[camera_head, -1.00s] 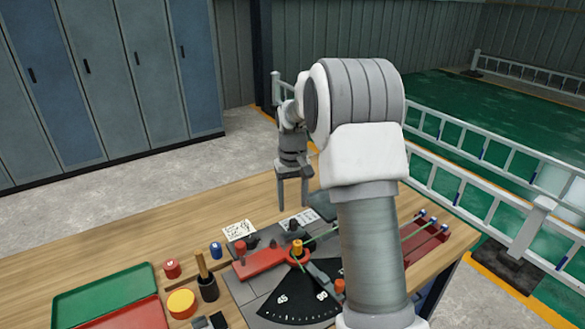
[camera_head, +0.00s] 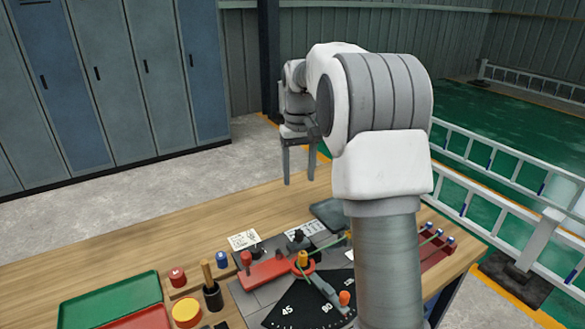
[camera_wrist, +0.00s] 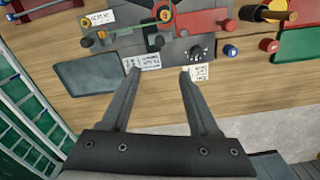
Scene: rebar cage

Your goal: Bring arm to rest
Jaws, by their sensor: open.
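My gripper (camera_head: 299,178) hangs above the far side of the wooden table, fingers pointing down. In the wrist view my gripper (camera_wrist: 160,72) shows two dark fingers spread apart with nothing between them. The bending fixture (camera_head: 290,282), with a red block, a yellow-topped pin and a black dial plate marked 45 and 80, lies on the table nearer the head camera than the gripper. The fingers are clear of it. My arm hides part of the table's right side.
A green tray (camera_head: 108,298) and a red tray (camera_head: 140,318) lie at the left. A brush in a black cup (camera_head: 212,297), a yellow-topped pot (camera_head: 186,313) and small red and blue pieces stand beside the fixture. White railings (camera_head: 500,205) run at the right. Lockers (camera_head: 110,85) stand behind.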

